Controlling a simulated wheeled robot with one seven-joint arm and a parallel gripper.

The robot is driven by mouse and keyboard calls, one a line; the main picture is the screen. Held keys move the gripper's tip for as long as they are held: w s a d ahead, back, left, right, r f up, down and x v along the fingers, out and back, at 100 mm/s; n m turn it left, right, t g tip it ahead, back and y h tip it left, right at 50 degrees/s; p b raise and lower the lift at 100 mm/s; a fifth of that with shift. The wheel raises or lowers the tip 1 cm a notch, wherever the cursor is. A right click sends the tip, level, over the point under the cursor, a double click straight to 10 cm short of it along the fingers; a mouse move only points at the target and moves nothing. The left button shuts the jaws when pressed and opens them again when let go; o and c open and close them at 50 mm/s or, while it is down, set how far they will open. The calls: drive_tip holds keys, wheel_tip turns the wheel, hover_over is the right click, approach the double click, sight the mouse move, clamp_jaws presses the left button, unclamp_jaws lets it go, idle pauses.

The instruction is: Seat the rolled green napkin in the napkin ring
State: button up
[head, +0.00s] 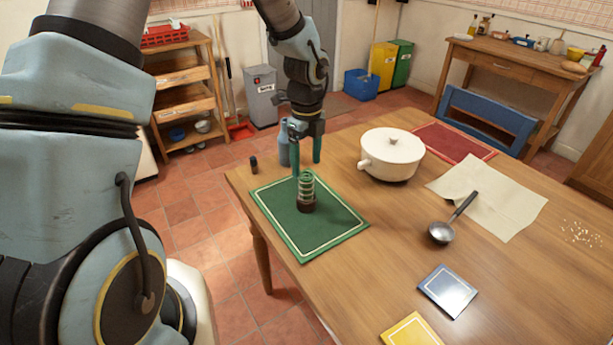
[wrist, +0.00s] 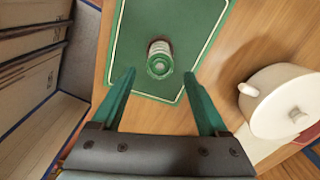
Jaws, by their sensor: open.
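The rolled green napkin (head: 306,184), green with pale bands, stands upright on the green placemat (head: 270,207). Its lower end meets a dark brown ring (head: 307,205), and it looks seated inside that ring; the contact itself is hidden. My gripper (head: 306,168) is open and empty, pointing down at the napkin's top. In the wrist view, the napkin (wrist: 159,62) shows end-on, centred just beyond the gap between my fingertips (wrist: 159,75). Neither finger appears to touch it there.
A white lidded pot (head: 391,155) stands right of the placemat. A blue-grey bottle (head: 284,145) and a small dark bottle (head: 253,164) stand near the table's far-left edge. A ladle (head: 441,232) lies by a cream cloth (head: 490,205). The table front holds blue (head: 447,290) and yellow (head: 411,331) cards.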

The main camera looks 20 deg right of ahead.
wheel_tip(320, 180, up, 7)
drive_tip(key=b, duration=0.1)
drive_tip(key=s+a+r+n, duration=0.1)
drive_tip(key=s+a+n, duration=0.1)
drive_tip(key=a+n, duration=1.3)
drive_tip(key=s+a+r+n+t, duration=0.1)
drive_tip(key=s+a+n, duration=0.1)
drive_tip(key=a+n, duration=1.2)
drive_tip(key=shift+a+n+t, duration=0.3)
drive_tip(key=shift+a+n, duration=0.1)
drive_tip(key=shift+a, duration=0.2)
